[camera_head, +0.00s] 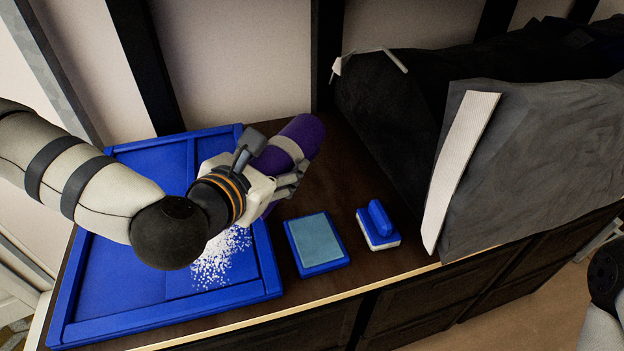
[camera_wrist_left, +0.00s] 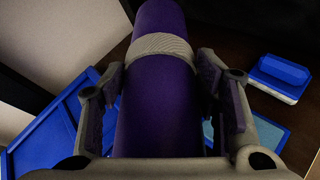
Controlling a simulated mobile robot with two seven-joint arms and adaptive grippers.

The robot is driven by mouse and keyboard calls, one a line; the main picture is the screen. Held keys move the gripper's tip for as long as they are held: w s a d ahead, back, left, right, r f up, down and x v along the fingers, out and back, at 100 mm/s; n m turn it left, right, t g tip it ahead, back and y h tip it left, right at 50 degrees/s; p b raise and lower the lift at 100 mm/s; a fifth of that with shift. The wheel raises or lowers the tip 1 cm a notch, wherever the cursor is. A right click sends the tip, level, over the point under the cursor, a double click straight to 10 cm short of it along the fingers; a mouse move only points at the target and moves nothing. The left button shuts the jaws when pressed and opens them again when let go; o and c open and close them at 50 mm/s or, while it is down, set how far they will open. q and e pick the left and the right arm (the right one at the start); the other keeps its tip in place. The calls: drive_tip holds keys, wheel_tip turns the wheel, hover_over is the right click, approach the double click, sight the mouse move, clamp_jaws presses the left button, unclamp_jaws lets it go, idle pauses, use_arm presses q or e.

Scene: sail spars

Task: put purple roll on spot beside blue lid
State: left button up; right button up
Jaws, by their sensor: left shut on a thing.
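The purple roll (camera_head: 299,134) is a thick purple cylinder with a grey band. My left gripper (camera_head: 273,167) is shut around it, with one finger on each side, and holds it tilted over the right edge of the blue lid. The roll also fills the middle of the left wrist view (camera_wrist_left: 160,105), between the fingers. The blue lid (camera_head: 115,322) is a large shallow blue panel with a raised rim, lying at the left of the dark tabletop. My left arm hides part of it. I cannot tell any marked spot from the bare wood beside it. My right gripper is out of view.
White grains (camera_head: 222,262) lie scattered on the lid. A blue-framed pad with a teal top (camera_head: 317,242) and a blue-and-white brush-like block (camera_head: 378,225) stand near the front edge. A dark grey draped bulk (camera_head: 540,150) fills the right. Bare dark wood (camera_head: 345,165) shows behind the pad.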

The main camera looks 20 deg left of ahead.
use_arm(q)
drive_tip(key=x, duration=0.2)
drive_tip(key=f+x, duration=0.1)
drive_tip(key=x, duration=0.2)
drive_tip(key=shift+w+a+b, duration=0.1)
drive_tip(key=shift+a+b, duration=0.05)
drive_tip(key=shift+b, duration=0.25)
drive_tip(key=w+f+b, duration=0.1)
drive_tip(key=w+f, duration=0.4)
drive_tip(key=shift+f, duration=0.1)
drive_tip(key=f, duration=0.3)
drive_tip(key=shift+w+f+b, duration=0.2)
drive_tip(key=shift+f+b, duration=0.15)
drive_tip(key=shift+b, duration=0.05)
drive_tip(key=shift+r, duration=0.15)
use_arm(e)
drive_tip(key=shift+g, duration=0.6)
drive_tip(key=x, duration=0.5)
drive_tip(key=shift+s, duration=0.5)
use_arm(q)
drive_tip(key=shift+f, duration=0.25)
drive_tip(key=o, duration=1.4)
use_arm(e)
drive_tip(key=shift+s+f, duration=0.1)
